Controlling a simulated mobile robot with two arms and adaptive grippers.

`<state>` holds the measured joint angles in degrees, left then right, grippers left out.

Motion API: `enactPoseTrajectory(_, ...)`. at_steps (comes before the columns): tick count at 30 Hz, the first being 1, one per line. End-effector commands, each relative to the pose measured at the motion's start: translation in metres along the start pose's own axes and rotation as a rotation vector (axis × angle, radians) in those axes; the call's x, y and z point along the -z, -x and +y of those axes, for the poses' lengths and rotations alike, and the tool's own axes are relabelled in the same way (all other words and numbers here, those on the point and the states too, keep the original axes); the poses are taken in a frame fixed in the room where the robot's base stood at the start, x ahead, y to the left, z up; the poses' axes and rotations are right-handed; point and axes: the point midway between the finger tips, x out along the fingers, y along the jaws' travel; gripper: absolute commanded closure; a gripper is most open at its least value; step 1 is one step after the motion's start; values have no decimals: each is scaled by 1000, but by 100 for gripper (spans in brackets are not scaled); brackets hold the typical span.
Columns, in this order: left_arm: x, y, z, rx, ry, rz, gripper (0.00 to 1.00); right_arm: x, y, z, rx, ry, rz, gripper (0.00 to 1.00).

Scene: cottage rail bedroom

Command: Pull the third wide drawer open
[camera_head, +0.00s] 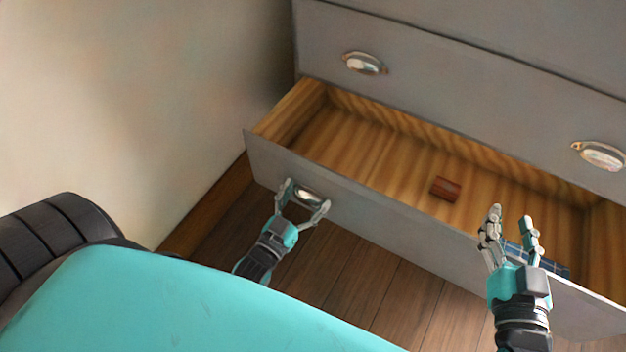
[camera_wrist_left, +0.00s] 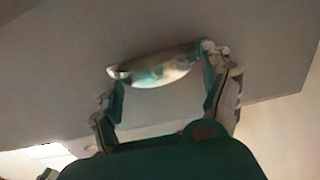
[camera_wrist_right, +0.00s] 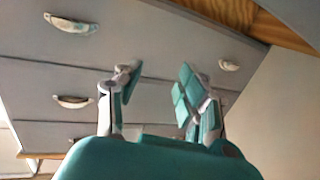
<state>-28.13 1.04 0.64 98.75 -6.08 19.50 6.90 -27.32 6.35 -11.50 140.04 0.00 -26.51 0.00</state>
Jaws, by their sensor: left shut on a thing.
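A wide grey drawer (camera_head: 400,226) stands well open in the head view, its wooden inside showing. My left gripper (camera_head: 306,193) is shut on the drawer's left metal cup handle (camera_head: 309,199). In the left wrist view the fingers (camera_wrist_left: 163,65) lie at the two ends of this handle (camera_wrist_left: 160,72). My right gripper (camera_head: 511,214) is open and empty, above the front panel towards the right. It hides part of the panel, and the drawer's right handle does not show. In the right wrist view its fingers (camera_wrist_right: 157,75) are apart with nothing between them.
A shut drawer (camera_head: 470,90) with two metal handles is above. The open drawer holds a small red-brown object (camera_head: 445,188) and a blue checked item (camera_head: 538,257), partly hidden. A plain wall (camera_head: 130,100) is at left. Bare wooden floor (camera_head: 350,265) lies below the front.

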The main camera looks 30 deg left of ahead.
Motion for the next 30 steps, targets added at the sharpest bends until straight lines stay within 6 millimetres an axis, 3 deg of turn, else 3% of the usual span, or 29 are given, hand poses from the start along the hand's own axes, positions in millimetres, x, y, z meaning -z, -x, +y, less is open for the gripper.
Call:
enactPoseTrajectory(9, 1, 20, 0, 1, 6, 1, 77, -38, 10, 6, -13, 2, -223, 60)
enactPoseTrajectory(23, 0, 23, 0, 1, 6, 1, 77, -44, 12, 6, -15, 2, -252, 60)
enactPoseTrajectory(24, 0, 22, 0, 1, 6, 1, 14, -44, 12, 6, -15, 2, -252, 60)
enactPoseTrajectory(26, 0, 22, 0, 0, 5, 0, 6, -44, 12, 6, -15, 2, -252, 60)
enactPoseTrajectory(30, 0, 22, 0, 0, 3, 0, 6, -44, 12, 6, -15, 2, -252, 60)
